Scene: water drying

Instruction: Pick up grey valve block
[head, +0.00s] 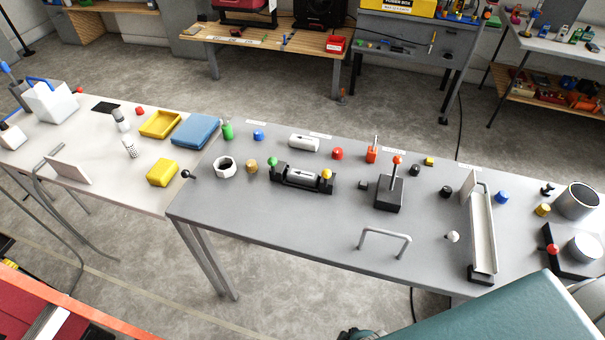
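I cannot tell for sure which thing is the grey valve block. A dark grey block with an upright lever and orange knob (389,194) stands right of the middle of the grey table (300,222). A small dark grey block (363,185) lies just left of it. A light grey-white block (304,142) lies near the table's back edge. All of these rest on the table, with no gripper at them. Neither of my grippers shows clearly; only a dark part at the bottom edge and a teal surface at the bottom right are near me.
A grey handle (384,241) arches up near the front edge. A black fixture (303,179) and white hex nut (224,167) stand left. A tall channel (482,232) stands right. A white table (110,165) adjoins at left. The front left of the grey table is clear.

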